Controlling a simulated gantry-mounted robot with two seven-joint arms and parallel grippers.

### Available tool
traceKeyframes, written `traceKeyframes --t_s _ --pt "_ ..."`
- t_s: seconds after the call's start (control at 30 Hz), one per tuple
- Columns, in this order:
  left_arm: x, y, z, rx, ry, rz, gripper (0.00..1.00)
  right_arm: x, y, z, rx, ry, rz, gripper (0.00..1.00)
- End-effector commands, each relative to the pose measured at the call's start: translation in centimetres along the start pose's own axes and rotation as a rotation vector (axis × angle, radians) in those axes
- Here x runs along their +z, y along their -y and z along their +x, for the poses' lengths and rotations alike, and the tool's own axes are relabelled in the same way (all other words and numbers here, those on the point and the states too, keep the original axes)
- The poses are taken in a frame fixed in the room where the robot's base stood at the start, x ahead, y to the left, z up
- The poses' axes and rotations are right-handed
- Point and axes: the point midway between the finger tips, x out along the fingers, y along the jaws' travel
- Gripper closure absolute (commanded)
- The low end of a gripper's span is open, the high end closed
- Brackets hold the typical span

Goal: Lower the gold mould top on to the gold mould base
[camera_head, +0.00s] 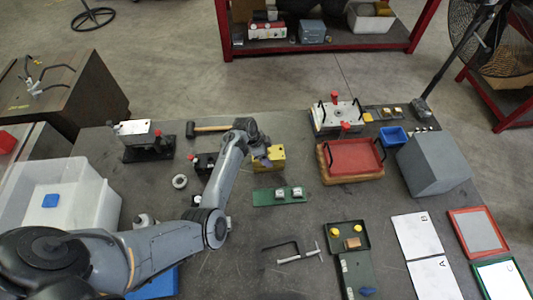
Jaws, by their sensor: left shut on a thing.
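The gold mould (276,162) sits near the middle of the bench, below my left gripper (261,157). My left gripper points down from the bent wrist and is shut on the gold mould top at the upper part of this gold shape. The gripper and wrist hide much of the top. The gold mould base cannot be told apart from the top here, so I cannot tell whether the two touch. My right gripper is not in view.
A dark block (203,165) stands left of the gold mould, a mallet (212,128) behind. A green plate (265,197) with two small metal parts lies in front. A red tray (352,157) is right. Bare bench shows between the mould and red tray.

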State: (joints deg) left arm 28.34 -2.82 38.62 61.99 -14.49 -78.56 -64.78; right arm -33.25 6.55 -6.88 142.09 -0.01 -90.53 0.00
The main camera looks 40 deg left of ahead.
Motion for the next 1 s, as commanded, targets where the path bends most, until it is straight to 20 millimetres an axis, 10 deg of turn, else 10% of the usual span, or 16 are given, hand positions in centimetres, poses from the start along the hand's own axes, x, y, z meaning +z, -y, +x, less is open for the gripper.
traceKeyframes --t_s 0.7,0.73,1.0 --pt "0.13 0.15 0.41 -0.004 -0.001 0.001 0.89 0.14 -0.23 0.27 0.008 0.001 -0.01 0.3" --pt "0.13 0.15 0.41 -0.004 -0.001 0.001 0.2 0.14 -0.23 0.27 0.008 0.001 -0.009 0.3" --pt "0.2 0.07 0.49 -0.002 0.0 0.001 0.0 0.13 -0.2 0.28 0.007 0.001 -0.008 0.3"
